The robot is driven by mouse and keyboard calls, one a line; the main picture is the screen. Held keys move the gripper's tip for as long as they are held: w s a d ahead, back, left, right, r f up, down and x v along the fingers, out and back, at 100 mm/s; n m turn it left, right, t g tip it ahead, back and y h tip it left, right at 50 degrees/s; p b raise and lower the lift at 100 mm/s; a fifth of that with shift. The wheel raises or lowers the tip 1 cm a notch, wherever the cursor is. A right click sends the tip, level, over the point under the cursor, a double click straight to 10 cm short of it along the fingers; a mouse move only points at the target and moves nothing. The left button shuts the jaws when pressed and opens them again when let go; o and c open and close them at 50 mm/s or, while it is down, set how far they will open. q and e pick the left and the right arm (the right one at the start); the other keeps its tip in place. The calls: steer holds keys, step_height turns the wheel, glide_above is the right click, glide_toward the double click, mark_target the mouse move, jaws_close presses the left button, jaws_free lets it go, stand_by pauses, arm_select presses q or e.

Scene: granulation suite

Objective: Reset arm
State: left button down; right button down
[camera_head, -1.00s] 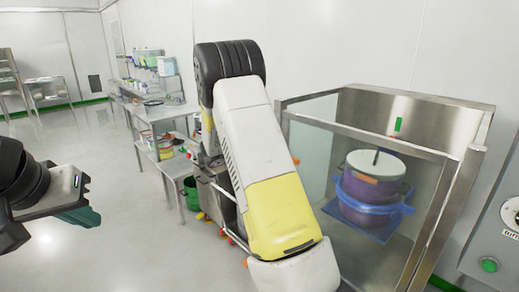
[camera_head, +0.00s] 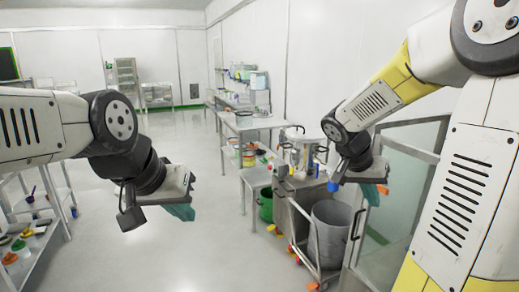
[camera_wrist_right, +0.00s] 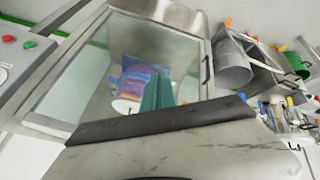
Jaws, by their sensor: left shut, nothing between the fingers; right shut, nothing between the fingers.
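My left gripper (camera_head: 181,209) hangs over the open floor in the head view, with its teal fingers together and nothing in them. My right gripper (camera_head: 371,194) is in front of the glass enclosure, beside the cart, with its fingers together and empty. In the right wrist view, the teal fingers of the right gripper (camera_wrist_right: 157,93) overlap the view of a blue and purple container (camera_wrist_right: 140,78) inside the glass enclosure (camera_wrist_right: 85,85). No gripper is seen touching an object.
A metal cart with a grey bin (camera_head: 331,230) stands beside my right gripper, with a green bucket (camera_head: 266,207) behind it. Steel tables (camera_head: 255,122) line the wall. A shelf (camera_head: 40,235) with small items stands at lower left. The middle floor is clear.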

steer(key=s+a+r+n+t+y, duration=0.2)
steer(key=s+a+r+n+y, duration=0.1)
steer(key=s+a, duration=0.4)
steer(key=s+a+r+n+t+y, duration=0.2)
steer(key=s+a+r+n+y, duration=0.1)
steer(key=s+a, duration=0.4)
steer(key=shift+a+n+y, duration=0.6)
steer(key=shift+n+y, duration=0.3)
steer(key=shift+n, duration=0.1)
